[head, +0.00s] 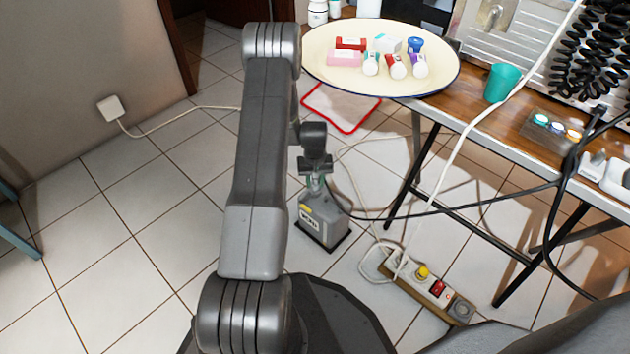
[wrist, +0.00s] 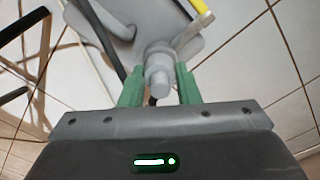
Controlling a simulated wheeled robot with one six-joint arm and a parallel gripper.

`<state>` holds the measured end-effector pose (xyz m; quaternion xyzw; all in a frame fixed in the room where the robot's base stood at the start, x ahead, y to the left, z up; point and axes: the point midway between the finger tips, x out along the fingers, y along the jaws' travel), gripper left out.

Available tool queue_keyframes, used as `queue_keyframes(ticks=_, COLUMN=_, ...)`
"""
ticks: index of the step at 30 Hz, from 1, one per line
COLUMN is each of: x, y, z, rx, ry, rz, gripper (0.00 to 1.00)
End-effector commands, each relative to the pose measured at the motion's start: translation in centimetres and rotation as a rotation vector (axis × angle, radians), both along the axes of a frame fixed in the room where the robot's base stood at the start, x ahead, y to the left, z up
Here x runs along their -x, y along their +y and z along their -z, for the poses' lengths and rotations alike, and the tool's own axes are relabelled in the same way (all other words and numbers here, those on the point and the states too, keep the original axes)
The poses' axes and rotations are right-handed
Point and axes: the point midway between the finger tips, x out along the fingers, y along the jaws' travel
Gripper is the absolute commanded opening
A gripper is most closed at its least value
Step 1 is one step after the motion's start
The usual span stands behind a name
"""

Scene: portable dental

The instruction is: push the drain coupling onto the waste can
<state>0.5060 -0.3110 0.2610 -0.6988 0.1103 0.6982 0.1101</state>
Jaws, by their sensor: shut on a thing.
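The waste can (head: 322,222) is a grey box with a yellow label and a dark base, standing on the tiled floor. My gripper (head: 317,183) is directly over its top in the head view. In the wrist view my gripper (wrist: 159,88) has its green fingers shut on the drain coupling (wrist: 158,68), a pale grey stepped cylinder. The grey can top (wrist: 150,18) shows behind the coupling in that view. The fingers hide part of the coupling, and I cannot tell whether it is seated on the can or just touching.
A dark hose (head: 385,217) runs from near the can to the right. A power strip (head: 430,288) and white cable lie on the floor. A folding table (head: 480,118) with a round tray (head: 320,82) stands at right.

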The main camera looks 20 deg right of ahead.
Motion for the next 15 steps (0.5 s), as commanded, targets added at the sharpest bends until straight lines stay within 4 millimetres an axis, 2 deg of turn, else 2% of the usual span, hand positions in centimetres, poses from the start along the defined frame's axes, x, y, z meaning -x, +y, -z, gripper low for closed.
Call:
queue_keyframes(ticks=10, x=0.04, y=0.02, z=0.48, rx=0.0, ry=0.001, rz=0.0, gripper=0.07)
queue_keyframes(ticks=11, x=0.04, y=0.02, z=0.45, rx=0.0, ry=0.001, rz=0.0, gripper=0.33)
queue_keyframes(ticks=14, x=0.05, y=0.03, z=0.44, rx=0.0, ry=0.001, rz=0.0, gripper=0.53)
queue_keyframes(ticks=15, x=0.05, y=0.03, z=0.44, rx=0.0, ry=0.001, rz=0.0, gripper=0.55)
